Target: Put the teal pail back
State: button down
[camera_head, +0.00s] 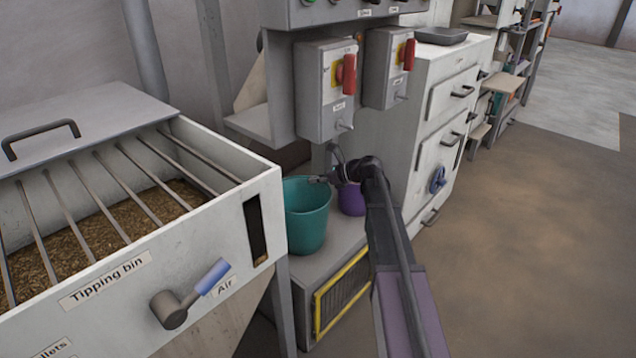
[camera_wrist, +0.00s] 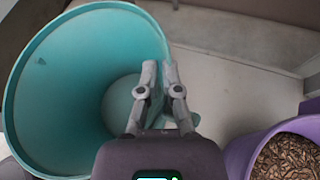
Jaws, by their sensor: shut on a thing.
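The teal pail (camera_head: 306,222) stands upright on a low grey ledge (camera_head: 337,252) between the tipping bin and the grey cabinet. It looks empty inside in the wrist view (camera_wrist: 60,85). My gripper (camera_head: 325,180) reaches in from the right at the pail's rim. In the wrist view my gripper (camera_wrist: 161,75) is shut on the right side of the pail's rim, one finger inside the wall and one outside. Whether the pail's base bears fully on the ledge is hard to tell.
A purple pail (camera_head: 351,199) stands just right of the teal pail; brown pellets (camera_wrist: 288,160) fill it. The tipping bin (camera_head: 180,250) with bars and a blue-handled air valve (camera_head: 190,292) is at left. Switch boxes (camera_head: 326,90) with red handles hang above. Open floor lies right.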

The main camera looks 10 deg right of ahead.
jog(key=shift+f, duration=0.15)
jog(key=c, duration=0.8)
grip_release()
jog(key=shift+r, duration=0.2)
jog(key=shift+s+d+r+p, duration=0.25)
jog(key=shift+d+r+p, duration=0.1)
jog(key=shift+d, duration=0.1)
jog(key=p+v, duration=0.4)
jog(key=v, duration=0.6)
jog(key=shift+s+d, duration=0.2)
jog(key=shift+d, duration=0.15)
